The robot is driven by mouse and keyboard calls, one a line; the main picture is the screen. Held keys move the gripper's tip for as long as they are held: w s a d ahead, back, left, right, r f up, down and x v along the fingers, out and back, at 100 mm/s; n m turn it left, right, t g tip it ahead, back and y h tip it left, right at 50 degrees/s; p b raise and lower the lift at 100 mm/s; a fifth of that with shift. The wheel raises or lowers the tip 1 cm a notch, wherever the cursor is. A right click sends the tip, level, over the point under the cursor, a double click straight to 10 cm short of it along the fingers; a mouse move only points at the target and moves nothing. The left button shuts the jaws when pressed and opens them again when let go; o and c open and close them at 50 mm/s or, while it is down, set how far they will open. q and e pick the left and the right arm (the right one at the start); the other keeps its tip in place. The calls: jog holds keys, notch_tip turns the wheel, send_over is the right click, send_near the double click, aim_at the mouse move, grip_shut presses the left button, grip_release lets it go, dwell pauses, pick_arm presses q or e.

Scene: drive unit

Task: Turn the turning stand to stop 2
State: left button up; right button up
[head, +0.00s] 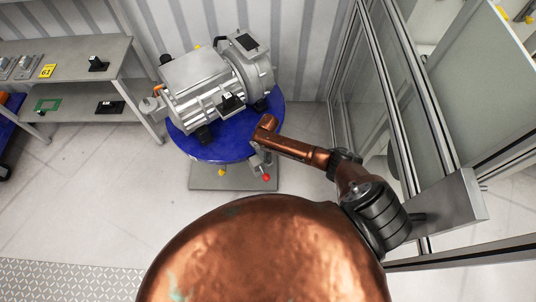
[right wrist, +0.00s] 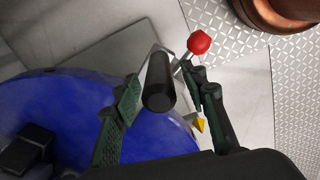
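The turning stand has a round blue top (head: 215,150) on a flat grey base plate (head: 208,181). A silver drive unit (head: 205,80) stands on it. A red-knobbed lever (head: 266,178) and a yellow marker (head: 222,172) show at its front edge. In the right wrist view, a black cylindrical handle (right wrist: 160,82) lies between the fingers of my right gripper (right wrist: 166,88), which is open with gaps on both sides. The red knob (right wrist: 199,42) is just beyond the right finger; a yellow pointed tip (right wrist: 200,125) shows beside that finger. My left gripper is out of view.
A grey workbench (head: 70,55) with a lower shelf stands at the left. A glazed frame (head: 405,110) rises close at the right, beside my right arm. A corrugated wall is behind the stand. The floor left of the stand is clear.

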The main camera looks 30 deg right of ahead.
jog(key=c, duration=0.7)
grip_shut()
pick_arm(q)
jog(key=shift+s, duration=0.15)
